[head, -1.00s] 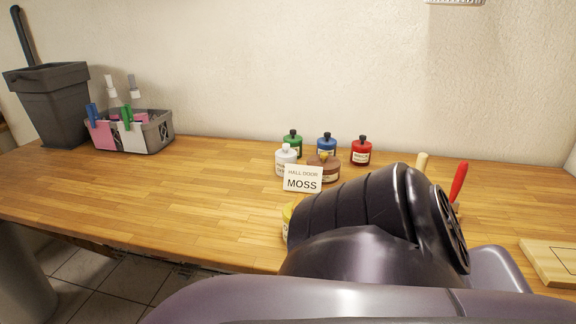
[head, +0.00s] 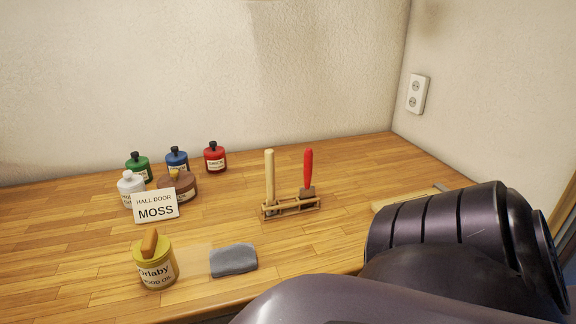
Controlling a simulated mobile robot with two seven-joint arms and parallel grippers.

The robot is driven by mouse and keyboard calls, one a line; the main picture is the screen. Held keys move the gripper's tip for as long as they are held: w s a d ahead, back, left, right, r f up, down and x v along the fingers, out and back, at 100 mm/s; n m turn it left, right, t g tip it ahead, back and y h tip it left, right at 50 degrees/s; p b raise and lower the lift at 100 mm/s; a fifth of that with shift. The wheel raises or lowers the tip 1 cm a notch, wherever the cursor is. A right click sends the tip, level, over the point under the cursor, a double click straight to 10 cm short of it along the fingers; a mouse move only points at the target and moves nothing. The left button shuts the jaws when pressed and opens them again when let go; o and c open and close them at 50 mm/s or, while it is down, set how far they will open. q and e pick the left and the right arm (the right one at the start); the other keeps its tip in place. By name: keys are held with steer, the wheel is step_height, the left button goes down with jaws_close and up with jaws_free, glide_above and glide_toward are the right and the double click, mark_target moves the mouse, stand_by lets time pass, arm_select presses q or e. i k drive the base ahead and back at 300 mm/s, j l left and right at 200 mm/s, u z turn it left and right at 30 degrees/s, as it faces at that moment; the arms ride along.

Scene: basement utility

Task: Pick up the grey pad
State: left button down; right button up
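The grey pad (head: 233,260) lies flat on the wooden worktop near its front edge. It sits just right of a yellow-lidded tin (head: 155,265) labelled as wood oil. One of my arms crosses the lower right of the head view, to the right of the pad and apart from it. No gripper fingers show in the frame, so neither gripper can be seen.
A wooden rack (head: 291,207) holding two handled tools stands behind the pad. A card reading "HALL DOOR MOSS" (head: 156,206) stands at left before several small bottles, including a red one (head: 215,157). A pale board (head: 400,198) is partly hidden by my arm.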

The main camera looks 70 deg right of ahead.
mark_target(239, 257)
steer(key=z, duration=1.4)
steer(key=l+z, duration=0.15)
steer(key=l, duration=0.85)
